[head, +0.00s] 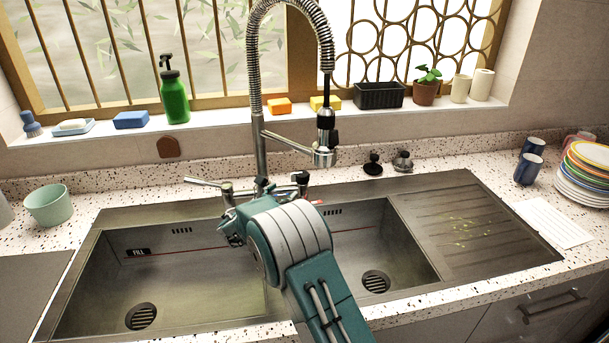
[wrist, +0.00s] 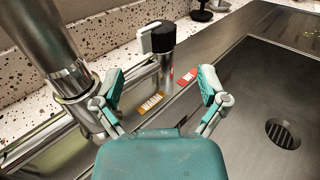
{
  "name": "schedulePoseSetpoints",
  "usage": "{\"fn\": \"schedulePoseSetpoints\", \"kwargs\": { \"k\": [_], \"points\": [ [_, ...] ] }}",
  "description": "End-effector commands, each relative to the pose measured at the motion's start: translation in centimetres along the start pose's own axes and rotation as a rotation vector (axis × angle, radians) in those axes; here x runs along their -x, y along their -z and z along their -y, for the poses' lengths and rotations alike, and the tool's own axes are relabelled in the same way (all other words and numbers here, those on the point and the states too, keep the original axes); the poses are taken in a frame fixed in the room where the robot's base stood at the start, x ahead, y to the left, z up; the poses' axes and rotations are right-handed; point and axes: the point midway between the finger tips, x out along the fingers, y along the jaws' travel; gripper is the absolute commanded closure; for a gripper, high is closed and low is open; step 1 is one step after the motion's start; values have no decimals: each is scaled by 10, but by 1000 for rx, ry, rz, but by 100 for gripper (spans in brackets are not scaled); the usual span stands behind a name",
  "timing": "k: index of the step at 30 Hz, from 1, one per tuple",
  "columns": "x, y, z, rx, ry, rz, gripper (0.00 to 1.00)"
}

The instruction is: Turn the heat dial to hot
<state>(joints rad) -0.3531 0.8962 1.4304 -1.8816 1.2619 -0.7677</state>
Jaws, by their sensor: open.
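The heat dial (wrist: 163,48) is a dark upright knob with a white lever on its top, standing behind the sink. It also shows in the head view (head: 300,180), just right of the tap's base. An orange label (wrist: 151,104) with lettering too small to read surely lies in front of it. A red label (wrist: 187,77) lies to its right. My gripper (wrist: 162,86) is open and empty, its two teal fingers spread on either side of the view of the dial. I see no contact. In the head view my arm hides most of the gripper.
The steel tap column (wrist: 52,50) rises close to my left finger. A silver lever (head: 205,183) sticks out left of it. The sprayer (head: 325,150) hangs above. The double sink (head: 100,262) is empty, with a drainboard (head: 470,225) at right.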

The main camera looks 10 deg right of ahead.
Motion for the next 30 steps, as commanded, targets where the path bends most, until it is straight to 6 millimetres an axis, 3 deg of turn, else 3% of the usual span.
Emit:
{"fn": "schedulePoseSetpoints", "kwargs": {
  "k": [9,15,27,28,30],
  "points": [
    [-60,1,3,-4,5,-3,7],
    [-89,1,2,-5,4,-3,7],
    [-98,0,2,-2,2,-3,7],
    [-98,0,1,-2,2,-3,16],
    [-98,0,2,-3,2,-3,47]
  ]
}}
